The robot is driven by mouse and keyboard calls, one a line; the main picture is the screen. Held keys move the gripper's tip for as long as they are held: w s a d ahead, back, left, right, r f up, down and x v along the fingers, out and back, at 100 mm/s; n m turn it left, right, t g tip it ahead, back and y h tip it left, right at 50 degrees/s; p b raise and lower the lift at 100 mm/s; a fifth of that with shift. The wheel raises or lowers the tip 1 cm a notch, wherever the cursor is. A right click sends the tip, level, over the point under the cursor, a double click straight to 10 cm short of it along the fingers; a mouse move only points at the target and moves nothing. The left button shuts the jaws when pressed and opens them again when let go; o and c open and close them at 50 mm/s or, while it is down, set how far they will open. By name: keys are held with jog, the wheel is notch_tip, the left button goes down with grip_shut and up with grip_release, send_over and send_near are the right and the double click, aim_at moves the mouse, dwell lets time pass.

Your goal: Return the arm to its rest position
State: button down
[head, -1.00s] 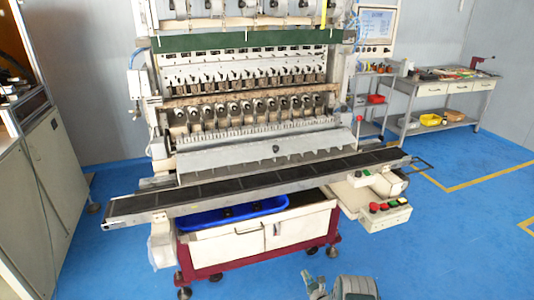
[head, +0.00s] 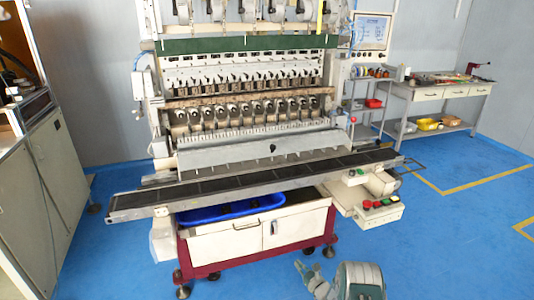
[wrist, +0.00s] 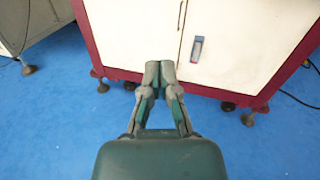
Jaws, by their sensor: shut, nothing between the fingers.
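My gripper (wrist: 159,75) shows in the wrist view with its two fingertips together and nothing between them. It points toward the white cabinet doors (wrist: 240,35) under the coil winder, apart from them as far as I can tell. In the head view, part of my arm (head: 345,280) shows low at the bottom edge, in front of the machine. The coil winder (head: 250,100) stands ahead, with a long dark conveyor tray (head: 255,182) across its front.
A blue bin (head: 230,211) sits under the tray. A control box with buttons (head: 370,215) juts out at the right. A cabinet (head: 45,180) stands at the left and a workbench (head: 440,92) at the back right. Blue floor (head: 450,245) is clear at the right.

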jog(key=s+a+r+n+g+y, duration=0.1)
jog(key=a+r+n+g+y, duration=0.2)
jog(key=r, duration=0.6)
jog(key=a+r+n+g+y, duration=0.1)
jog(key=a+r+n+g, duration=0.3)
jog(key=r, duration=0.5)
jog(key=s+a+r+n+g, duration=0.1)
jog(key=s+r+n+g, duration=0.1)
jog(key=s+r+n, duration=0.45)
jog(key=s+a+r+n+g, duration=0.1)
jog(key=s+r+n+g, duration=0.25)
jog(key=r, duration=0.55)
jog(key=s+d+r+n+h, duration=0.1)
jog(key=s+r+n+h, duration=0.3)
jog(key=s, duration=0.5)
jog(key=s+d+r+n+h, duration=0.2)
jog(key=s+r, duration=0.3)
jog(key=s, duration=0.3)
jog(key=s+d+r+n+t+h, duration=0.1)
jog(key=s+d+n+h, duration=0.1)
jog(key=s, duration=0.6)
jog(key=s+d+r+n+t+h, duration=0.1)
jog(key=s+d+n+t+h, duration=0.1)
jog(key=s+d+h, duration=0.3)
jog(key=s+d+n, duration=0.1)
jog(key=s+d, duration=0.1)
jog(key=s, duration=0.1)
jog(key=shift+d+r+h, duration=0.2)
jog(key=shift+r+h, duration=0.1)
jog(key=shift+r, duration=0.05)
